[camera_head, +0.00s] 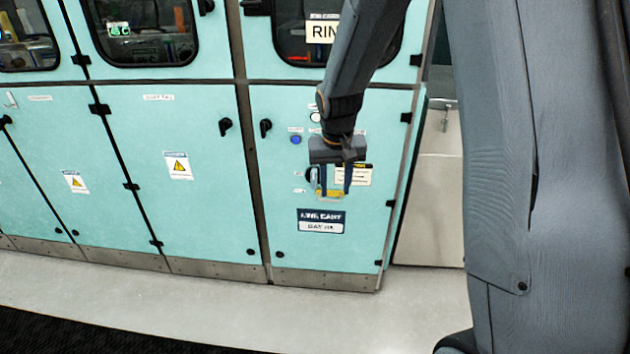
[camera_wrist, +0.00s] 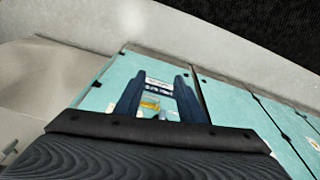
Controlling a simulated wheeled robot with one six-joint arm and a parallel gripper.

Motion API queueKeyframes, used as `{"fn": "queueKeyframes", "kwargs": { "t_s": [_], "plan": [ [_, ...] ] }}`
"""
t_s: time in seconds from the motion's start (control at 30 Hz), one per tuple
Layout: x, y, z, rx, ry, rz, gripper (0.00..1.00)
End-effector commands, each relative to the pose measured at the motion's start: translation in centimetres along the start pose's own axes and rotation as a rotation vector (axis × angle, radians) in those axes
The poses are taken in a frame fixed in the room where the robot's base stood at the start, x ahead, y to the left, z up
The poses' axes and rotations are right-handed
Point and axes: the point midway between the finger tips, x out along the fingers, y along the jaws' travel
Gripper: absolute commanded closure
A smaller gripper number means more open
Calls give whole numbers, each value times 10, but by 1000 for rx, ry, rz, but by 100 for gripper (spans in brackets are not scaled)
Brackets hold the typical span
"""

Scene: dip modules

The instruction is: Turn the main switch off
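My gripper (camera_head: 335,192) is in front of the teal cabinet door (camera_head: 275,225) at the right end of the row, fingers pointing down and apart. It also shows in the wrist view (camera_wrist: 160,80), with nothing visibly held. A yellow plate (camera_head: 328,192) on the door, probably at the main switch, shows behind and between the fingers. It appears in the wrist view too (camera_wrist: 150,104). A dark round knob (camera_head: 310,175) sits just left of the fingers. The switch handle and its position are too small and partly hidden to tell. I cannot tell whether the fingers touch anything.
A blue button (camera_head: 296,140) and a black door handle (camera_head: 265,128) are up and left of the gripper. A blue and white bay label (camera_head: 321,221) is below it. More teal cabinets (camera_head: 160,175) stand to the left. The pale floor (camera_head: 200,310) in front is clear.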

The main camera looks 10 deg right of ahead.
Motion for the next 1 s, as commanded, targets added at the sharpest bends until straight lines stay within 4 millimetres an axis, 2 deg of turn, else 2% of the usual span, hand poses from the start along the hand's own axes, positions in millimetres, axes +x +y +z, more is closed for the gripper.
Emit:
{"fn": "queueKeyframes", "kwargs": {
  "t_s": [0.03, 0.2, 0.3, 0.4, 0.5, 0.6, 0.77, 1.0],
  "plan": [
    [16, -5, -27, 16, 16, 4, 64],
    [61, -22, -112, 80, 89, 15, 64],
    [88, -32, -151, 113, 128, 18, 64],
    [108, -40, -181, 141, 162, 17, 64],
    [121, -45, -199, 160, 184, 16, 64],
    [128, -47, -208, 170, 196, 16, 64],
    [138, -48, -212, 174, 200, 16, 64],
    [169, -47, -218, 174, 198, 16, 64]
  ]
}}
